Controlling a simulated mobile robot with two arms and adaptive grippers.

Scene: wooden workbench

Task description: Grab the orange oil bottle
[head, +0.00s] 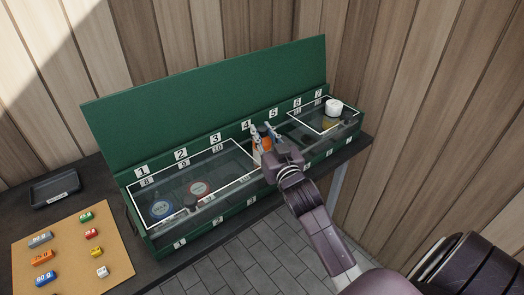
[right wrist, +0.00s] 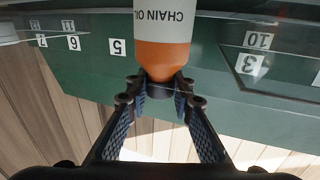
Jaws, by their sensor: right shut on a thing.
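The orange oil bottle (head: 265,143) stands in the open middle part of the green box (head: 210,92), near labels 4 and 5. In the right wrist view the bottle (right wrist: 162,55) appears upside down, with an orange body, a pale band and the words "CHAIN OIL". My right gripper (head: 264,133) reaches over the box's front edge and is shut on the bottle. The gripper covers part of the bottle in the head view. My left gripper is not in view.
Clear covers with white outlines lie over the left and right sections. A blue round item (head: 162,209) and a red one (head: 198,188) sit at left, a white-capped container (head: 333,107) at right. A tan board (head: 68,252) with several small weights and a black tray (head: 55,188) lie left.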

